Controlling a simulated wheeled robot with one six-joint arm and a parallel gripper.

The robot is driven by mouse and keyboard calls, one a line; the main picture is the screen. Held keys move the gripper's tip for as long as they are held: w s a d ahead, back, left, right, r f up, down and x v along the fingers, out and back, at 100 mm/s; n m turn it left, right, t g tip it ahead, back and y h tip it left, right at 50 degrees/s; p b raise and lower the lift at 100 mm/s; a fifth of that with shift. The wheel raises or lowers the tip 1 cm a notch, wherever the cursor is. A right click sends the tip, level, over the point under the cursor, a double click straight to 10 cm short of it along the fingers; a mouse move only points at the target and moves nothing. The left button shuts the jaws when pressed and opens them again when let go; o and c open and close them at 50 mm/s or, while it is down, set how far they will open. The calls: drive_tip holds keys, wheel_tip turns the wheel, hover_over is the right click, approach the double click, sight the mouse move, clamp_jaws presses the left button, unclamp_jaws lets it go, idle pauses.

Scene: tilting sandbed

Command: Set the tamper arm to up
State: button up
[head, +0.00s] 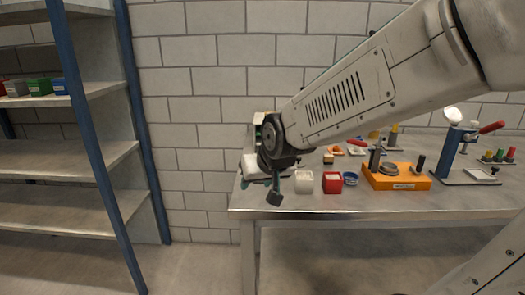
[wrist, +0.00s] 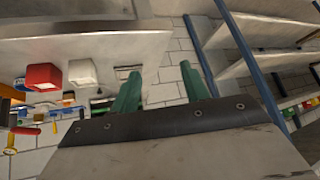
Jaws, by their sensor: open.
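A blue stand (head: 453,145) with a red-handled lever (head: 491,128) stands on the right part of the bench in the head view. It looks like the tamper and its arm. The lever slopes slightly up to the right, toward its red grip. A white round part shows at its top left. My gripper (wrist: 160,85) is open and empty, its two green fingers apart in the wrist view. In the head view it hangs by the bench's left end, partly hidden by my arm, far left of the blue stand. I cannot pick out the tamper in the wrist view.
On the metal bench (head: 300,211) stand a white block (head: 304,182), a red block (head: 332,182), a blue round container (head: 350,178) and an orange fixture (head: 398,178). Colored pegs (head: 499,156) stand far right. A shelf rack (head: 60,157) with small boxes is at left.

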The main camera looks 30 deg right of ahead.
drive_tip(key=w+d+f+m+t+h, duration=0.1)
drive_tip(key=w+d+t+h, duration=0.1)
drive_tip(key=w+d, duration=0.4)
drive_tip(key=w+d+f+m+t+h, duration=0.2)
drive_tip(key=w+d+t, duration=0.2)
drive_tip(key=w, duration=0.6)
drive_tip(key=w+d+f+m+t+h, duration=0.2)
drive_tip(key=w+d+t, duration=0.1)
drive_tip(key=w+d, duration=0.4)
drive_tip(key=shift+w+d+f+h, duration=0.1)
drive_tip(key=shift+w+d+h, duration=0.3)
drive_tip(key=shift+d, duration=0.3)
clamp_jaws()
drive_tip(key=shift+a, duration=0.1)
